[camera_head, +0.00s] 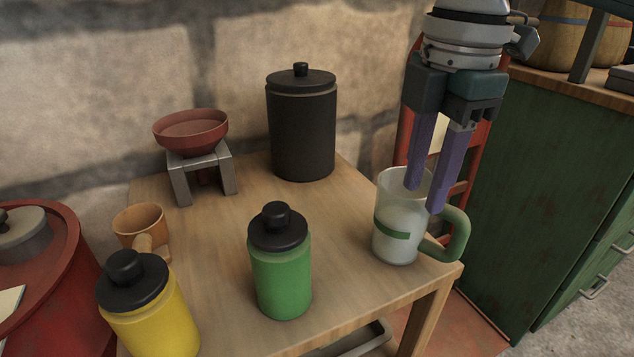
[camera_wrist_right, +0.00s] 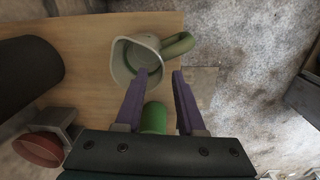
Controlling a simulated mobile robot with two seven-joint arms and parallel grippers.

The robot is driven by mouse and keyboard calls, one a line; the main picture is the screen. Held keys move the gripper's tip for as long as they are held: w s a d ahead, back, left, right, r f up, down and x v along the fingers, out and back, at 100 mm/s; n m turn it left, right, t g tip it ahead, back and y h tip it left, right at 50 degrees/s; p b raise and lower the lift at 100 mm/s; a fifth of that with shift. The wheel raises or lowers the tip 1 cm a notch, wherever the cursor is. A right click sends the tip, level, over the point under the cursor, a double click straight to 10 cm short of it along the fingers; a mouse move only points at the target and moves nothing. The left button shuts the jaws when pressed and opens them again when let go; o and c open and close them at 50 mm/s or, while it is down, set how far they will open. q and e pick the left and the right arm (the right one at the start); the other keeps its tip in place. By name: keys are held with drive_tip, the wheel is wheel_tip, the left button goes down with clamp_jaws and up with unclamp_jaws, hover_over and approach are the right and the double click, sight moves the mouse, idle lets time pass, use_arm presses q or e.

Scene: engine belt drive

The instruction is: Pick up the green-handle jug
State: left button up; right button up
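The green-handle jug (camera_head: 398,240) is a clear, pale cup with a green band and a green handle on its right side. It stands upright at the right end of the wooden table. It also shows from above in the right wrist view (camera_wrist_right: 122,62), its handle toward the upper right. My right gripper (camera_head: 425,200) points down over the jug with its purple fingers apart. One finger overlaps the jug's mouth and the other its rim by the handle. I cannot tell if they touch. The right wrist view shows the fingers (camera_wrist_right: 160,75) apart with nothing clamped between them. My left gripper is not in view.
On the table (camera_head: 220,270) stand a green jar (camera_head: 282,275), a yellow jar (camera_head: 155,320), a black canister (camera_head: 302,135), a wooden cup (camera_head: 140,222) and a red bowl (camera_head: 190,130) on a grey stand. A green cabinet (camera_head: 550,190) stands to the right.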

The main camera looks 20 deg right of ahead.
sight(404, 260)
wheel_tip(404, 260, down, 9)
drive_tip(key=b, duration=0.3)
drive_tip(key=shift+w, duration=0.1)
drive_tip(key=shift+c, duration=0.3)
clamp_jaws()
idle(1.0)
